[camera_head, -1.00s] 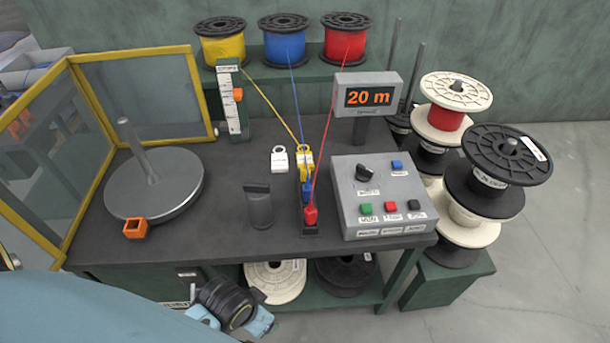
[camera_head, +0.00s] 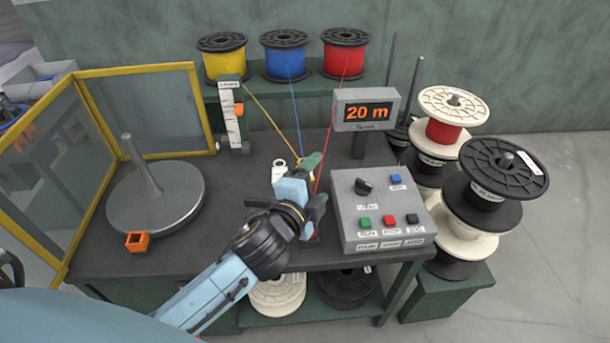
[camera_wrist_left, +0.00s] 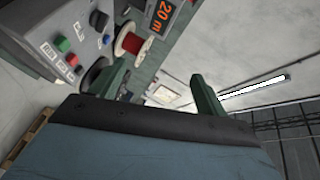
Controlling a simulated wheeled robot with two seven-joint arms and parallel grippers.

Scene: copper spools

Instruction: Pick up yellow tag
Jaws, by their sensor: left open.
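The yellow tag is hidden behind my left gripper (camera_head: 306,178) in the head view; the yellow cord (camera_head: 268,113) runs down to that spot. The blue and red tags are hidden there too. My left gripper is over the tag row, with one green finger showing clearly. In the left wrist view both green fingers (camera_wrist_left: 163,88) stand apart with nothing between them. My right gripper is not in view.
The grey control box (camera_head: 385,212) stands close to the right of the gripper, with the 20 m display (camera_head: 366,111) behind it. A round turntable with a post (camera_head: 155,200) and an orange block (camera_head: 138,242) are at left. Yellow, blue and red spools (camera_head: 345,55) stand at the back.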

